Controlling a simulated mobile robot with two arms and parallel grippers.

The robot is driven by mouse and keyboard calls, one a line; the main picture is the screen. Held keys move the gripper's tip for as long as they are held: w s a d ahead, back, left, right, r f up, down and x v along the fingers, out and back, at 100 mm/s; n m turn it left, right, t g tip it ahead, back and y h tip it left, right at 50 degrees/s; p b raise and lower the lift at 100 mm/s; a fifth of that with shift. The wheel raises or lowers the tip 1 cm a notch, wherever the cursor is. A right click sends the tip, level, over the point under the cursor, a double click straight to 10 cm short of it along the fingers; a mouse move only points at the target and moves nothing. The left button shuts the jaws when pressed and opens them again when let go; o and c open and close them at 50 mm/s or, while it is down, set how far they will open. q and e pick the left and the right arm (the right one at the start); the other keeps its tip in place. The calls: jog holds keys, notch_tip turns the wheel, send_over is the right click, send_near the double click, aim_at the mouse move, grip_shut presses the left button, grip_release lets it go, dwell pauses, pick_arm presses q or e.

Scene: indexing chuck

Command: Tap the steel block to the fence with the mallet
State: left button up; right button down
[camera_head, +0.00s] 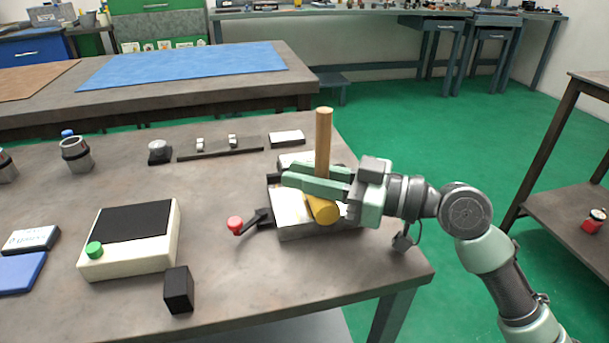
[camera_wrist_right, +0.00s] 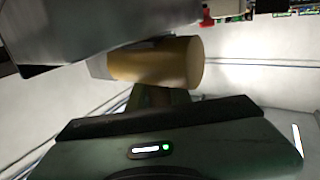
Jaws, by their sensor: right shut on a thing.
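The mallet has a wooden handle (camera_head: 323,135) that stands nearly upright and a yellow head (camera_head: 321,210) at its lower end. My right gripper (camera_head: 300,181) is shut on the mallet, its fingers across the handle above the head. The head is over a pale metal fixture (camera_head: 295,222); I cannot tell whether they touch. In the right wrist view the yellow head (camera_wrist_right: 165,62) lies across the middle. The mallet and gripper cover much of the fixture, so I cannot tell the steel block and the fence apart there. My left gripper is not in view.
A lever with a red knob (camera_head: 235,223) sticks out left of the fixture. A black block (camera_head: 179,289) and a cream box with a green button (camera_head: 94,249) stand on the near table. A dark rail (camera_head: 215,151) lies behind. The table between has bare room.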

jog(key=shift+s+d+r, duration=0.15)
jog(key=shift+s+d, duration=0.05)
jog(key=shift+s, duration=0.25)
jog(key=shift+s+r+p, duration=0.2)
jog(key=shift+r+p, duration=0.35)
jog(key=shift+r, duration=0.05)
jog(key=shift+s+d+r+p, duration=0.15)
jog(key=shift+s+r+p, duration=0.15)
jog(key=shift+r+p, duration=0.4)
jog(key=shift+s+r, duration=0.15)
jog(key=shift+r, duration=0.15)
pick_arm(q)
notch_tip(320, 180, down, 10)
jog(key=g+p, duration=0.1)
jog(key=p, duration=0.2)
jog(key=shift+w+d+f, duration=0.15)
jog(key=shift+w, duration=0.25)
pick_arm(e)
jog(key=shift+s+d+r, duration=0.1)
jog(key=shift+s+r, duration=0.15)
jog(key=shift+r, duration=0.35)
jog(key=shift+s+d+r, duration=0.1)
jog(key=shift+s+r, duration=0.2)
jog(key=shift+r, duration=0.35)
jog(key=shift+s+d+r, duration=0.1)
jog(key=shift+s+r, duration=0.15)
jog(key=shift+r, duration=0.35)
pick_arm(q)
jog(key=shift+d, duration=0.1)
